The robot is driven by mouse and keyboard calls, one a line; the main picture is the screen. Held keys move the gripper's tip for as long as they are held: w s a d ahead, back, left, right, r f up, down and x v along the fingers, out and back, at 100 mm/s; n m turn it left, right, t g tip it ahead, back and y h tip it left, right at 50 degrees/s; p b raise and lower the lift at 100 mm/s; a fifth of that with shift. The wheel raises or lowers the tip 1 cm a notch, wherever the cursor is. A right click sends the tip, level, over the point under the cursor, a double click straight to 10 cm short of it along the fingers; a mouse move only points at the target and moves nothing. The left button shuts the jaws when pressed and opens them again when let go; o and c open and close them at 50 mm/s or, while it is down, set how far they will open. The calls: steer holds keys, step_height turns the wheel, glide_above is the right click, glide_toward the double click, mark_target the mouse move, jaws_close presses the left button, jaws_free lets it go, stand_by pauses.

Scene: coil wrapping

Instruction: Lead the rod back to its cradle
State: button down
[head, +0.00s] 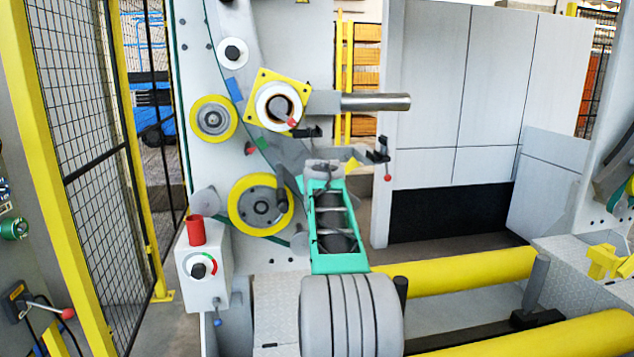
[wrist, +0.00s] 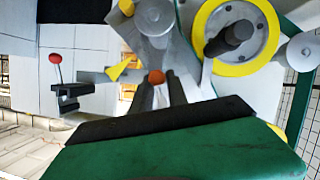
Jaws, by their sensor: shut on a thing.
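My gripper (head: 325,168) is raised in front of the machine's upright panel. In the wrist view its pale fingers (wrist: 160,95) close together around a small piece with an orange ball (wrist: 156,77) at its tip. I take this piece for the rod; most of it is hidden by the fingers. The bracket also shows at the left of the wrist view (wrist: 67,97). A second dark bracket (head: 308,132) sits above my gripper.
A thick grey bar (head: 375,102) juts right from a yellow square flange (head: 278,98) above my gripper. Yellow-rimmed wheels (head: 260,205) (head: 213,118) sit on the panel. Yellow rollers (head: 455,270) lie low at right. A mesh fence (head: 85,110) stands left.

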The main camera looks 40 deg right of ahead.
steer(key=shift+r, duration=0.15)
steer(key=s+d+r+p, duration=0.2)
steer(key=d+r+p, duration=0.1)
steer(key=r+p, duration=0.4)
steer(key=shift+d+r+p, duration=0.15)
steer(key=shift+r+p, duration=0.25)
steer(key=shift+r, duration=0.55)
step_height(320, 180, up, 8)
steer(key=p, duration=0.6)
steer(key=shift+p, duration=0.35)
steer(key=shift+w, duration=0.1)
